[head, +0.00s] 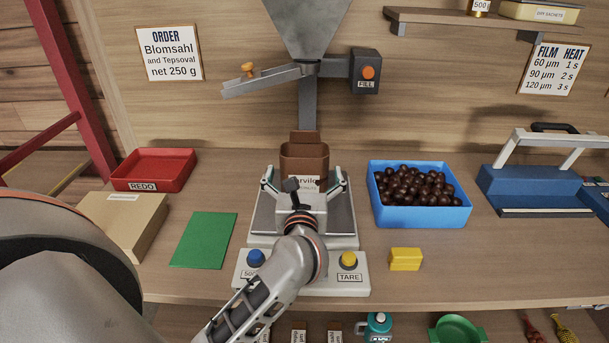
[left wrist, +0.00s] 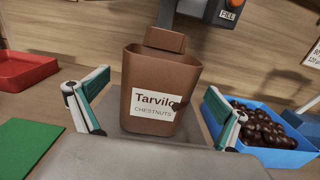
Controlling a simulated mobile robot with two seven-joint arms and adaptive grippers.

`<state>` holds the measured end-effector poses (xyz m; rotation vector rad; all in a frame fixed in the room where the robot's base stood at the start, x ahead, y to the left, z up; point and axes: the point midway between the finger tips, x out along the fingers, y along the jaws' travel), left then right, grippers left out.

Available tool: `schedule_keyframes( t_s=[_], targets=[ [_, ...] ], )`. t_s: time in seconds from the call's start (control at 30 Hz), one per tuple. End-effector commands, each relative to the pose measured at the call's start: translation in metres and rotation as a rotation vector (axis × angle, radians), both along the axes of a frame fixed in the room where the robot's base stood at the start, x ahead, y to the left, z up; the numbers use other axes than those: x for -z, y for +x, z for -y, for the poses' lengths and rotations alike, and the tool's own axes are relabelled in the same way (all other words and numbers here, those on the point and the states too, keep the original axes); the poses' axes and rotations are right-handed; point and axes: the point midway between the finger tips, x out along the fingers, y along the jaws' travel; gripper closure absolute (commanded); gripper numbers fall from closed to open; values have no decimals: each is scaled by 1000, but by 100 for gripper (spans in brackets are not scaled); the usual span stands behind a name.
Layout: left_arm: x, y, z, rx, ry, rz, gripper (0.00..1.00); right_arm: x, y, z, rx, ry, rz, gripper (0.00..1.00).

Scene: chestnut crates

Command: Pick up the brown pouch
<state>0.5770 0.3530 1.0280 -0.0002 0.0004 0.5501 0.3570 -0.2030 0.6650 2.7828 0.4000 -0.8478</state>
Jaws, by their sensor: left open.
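The brown pouch (head: 304,160) stands upright on the grey plate of the scale (head: 340,238), below the steel funnel. Its white label reads "Tarvilo CHESTNUTS" in the left wrist view (left wrist: 152,103), and its top is open with a raised back flap. My left gripper (head: 304,180) is open in front of the pouch. In the left wrist view its two teal-lined fingers (left wrist: 158,108) stand apart, one on each side of the pouch, with a gap on both sides. My right gripper is not in view.
A blue crate of chestnuts (head: 420,218) stands right of the scale, with a yellow block (head: 405,260) before it. A red REDO tray (head: 155,169), a cardboard box (head: 148,217) and a green sheet (head: 204,240) lie left. The funnel (head: 308,28) hangs above.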

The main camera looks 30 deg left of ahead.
Motion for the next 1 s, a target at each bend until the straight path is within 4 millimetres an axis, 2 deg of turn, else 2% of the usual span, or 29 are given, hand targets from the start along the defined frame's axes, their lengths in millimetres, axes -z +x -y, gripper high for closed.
schedule_keyframes(
  t_s=[0.2,0.3,0.57,0.6,0.77,0.8,1.0],
  targets=[
    [2,27,-17,-1,2,2,0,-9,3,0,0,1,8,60],
    [3,34,-22,0,2,1,0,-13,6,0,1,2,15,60],
    [4,37,-23,0,0,0,0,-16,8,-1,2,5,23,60],
    [4,37,-23,0,0,0,5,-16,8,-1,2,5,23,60],
    [4,37,-23,0,0,0,47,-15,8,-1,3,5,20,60],
    [4,37,-23,0,0,0,50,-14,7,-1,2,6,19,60],
    [3,37,-23,0,2,3,50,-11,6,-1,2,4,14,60]
  ],
)
